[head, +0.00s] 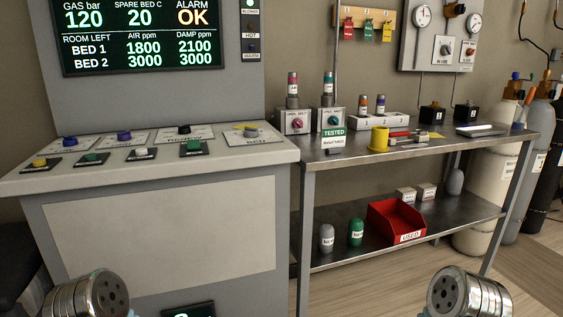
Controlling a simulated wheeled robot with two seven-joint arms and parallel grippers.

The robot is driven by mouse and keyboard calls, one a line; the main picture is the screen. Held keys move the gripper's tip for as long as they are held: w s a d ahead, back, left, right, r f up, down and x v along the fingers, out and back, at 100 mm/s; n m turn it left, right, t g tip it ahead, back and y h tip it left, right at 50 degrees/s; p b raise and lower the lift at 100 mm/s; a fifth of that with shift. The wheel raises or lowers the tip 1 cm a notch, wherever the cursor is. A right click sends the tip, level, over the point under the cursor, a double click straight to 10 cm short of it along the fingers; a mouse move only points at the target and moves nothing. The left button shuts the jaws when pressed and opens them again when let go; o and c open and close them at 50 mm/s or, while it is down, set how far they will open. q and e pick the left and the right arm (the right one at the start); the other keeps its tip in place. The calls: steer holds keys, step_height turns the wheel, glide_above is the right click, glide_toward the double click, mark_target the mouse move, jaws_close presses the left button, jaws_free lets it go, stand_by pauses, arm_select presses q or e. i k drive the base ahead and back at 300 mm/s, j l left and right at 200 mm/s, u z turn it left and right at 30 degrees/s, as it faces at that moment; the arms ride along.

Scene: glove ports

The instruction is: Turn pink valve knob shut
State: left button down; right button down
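The pink valve knob (298,123) is on the front of a small grey valve box (284,120) at the left end of the steel bench's top. A small bottle with a pink band (292,83) stands upright on that box. The knob's exact angle is too small to tell. Round metal parts of my two arms show at the bottom left and bottom right edges, well short of the bench. No gripper fingers show, and nothing touches the pink knob.
A console (150,165) with buttons and a screen stands left of the bench (430,148). A green "TESTED" sign (333,139), a yellow cup (379,139) and a red-handled tool (408,136) are on the bench. A red bin (395,221) is on the lower shelf. Gas cylinders stand right.

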mark_target(297, 123)
steer(key=i+l+z, duration=0.1)
steer(key=l+z, duration=0.25)
steer(key=i+l+z, duration=0.1)
steer(key=z, duration=0.25)
steer(key=i+l+z, duration=0.15)
steer(key=z, duration=0.2)
